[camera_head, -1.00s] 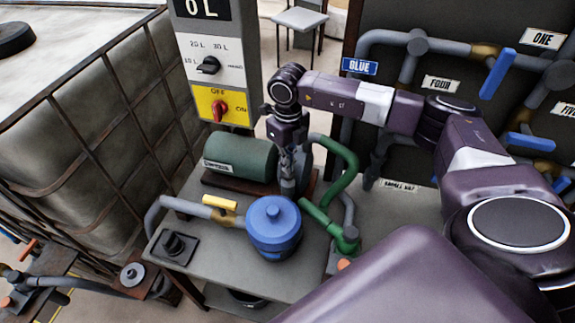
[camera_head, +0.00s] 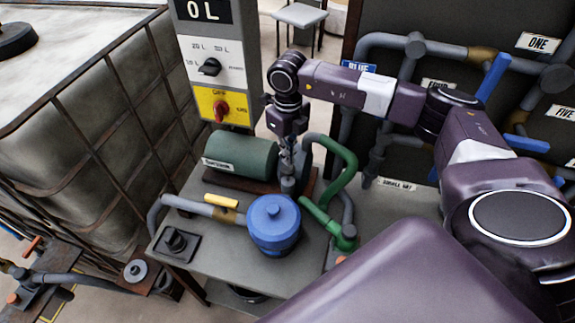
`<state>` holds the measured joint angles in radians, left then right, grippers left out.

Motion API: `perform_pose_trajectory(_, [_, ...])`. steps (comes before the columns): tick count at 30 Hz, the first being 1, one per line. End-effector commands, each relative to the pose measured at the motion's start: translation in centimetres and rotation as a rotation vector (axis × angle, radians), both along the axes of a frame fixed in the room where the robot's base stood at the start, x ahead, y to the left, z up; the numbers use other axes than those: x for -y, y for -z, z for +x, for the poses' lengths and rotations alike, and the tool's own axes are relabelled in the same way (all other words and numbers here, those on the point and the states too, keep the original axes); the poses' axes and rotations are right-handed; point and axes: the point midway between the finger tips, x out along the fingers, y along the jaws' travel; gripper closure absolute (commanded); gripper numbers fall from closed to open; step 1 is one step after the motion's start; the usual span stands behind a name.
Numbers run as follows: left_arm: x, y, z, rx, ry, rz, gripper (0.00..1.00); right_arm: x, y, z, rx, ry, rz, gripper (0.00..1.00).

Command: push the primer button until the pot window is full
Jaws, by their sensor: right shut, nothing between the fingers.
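The blue pot (camera_head: 273,228) with a round lid stands on the grey pump bench, a grey pipe entering from its left. No window on the pot shows from here. My right gripper (camera_head: 287,168) points down behind the pot, shut and empty, with its tips at or just over a short grey upright cylinder (camera_head: 288,187). I cannot tell whether they touch, or whether this cylinder is the primer button. A black round knob (camera_head: 175,240) sits on a dark plate at the bench's left front. My left gripper is not in view.
A green motor (camera_head: 240,155) lies behind the pot, and a green pipe (camera_head: 346,170) curves on the right. A yellow valve handle (camera_head: 221,203) lies left of the pot. The panel's display (camera_head: 203,10) reads 0 L. A caged tank (camera_head: 80,130) fills the left.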

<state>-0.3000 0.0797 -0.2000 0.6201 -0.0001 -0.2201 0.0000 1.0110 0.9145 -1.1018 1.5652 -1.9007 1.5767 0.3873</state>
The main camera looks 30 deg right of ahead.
Motion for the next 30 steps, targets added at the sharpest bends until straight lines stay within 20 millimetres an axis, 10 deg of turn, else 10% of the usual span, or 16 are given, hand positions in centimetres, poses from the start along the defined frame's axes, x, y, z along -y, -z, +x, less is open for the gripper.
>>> perform_pose_trajectory(30, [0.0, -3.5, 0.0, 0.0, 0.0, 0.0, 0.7, 0.0, -6.0, 0.0, 0.0, 0.0, 0.0, 1.0])
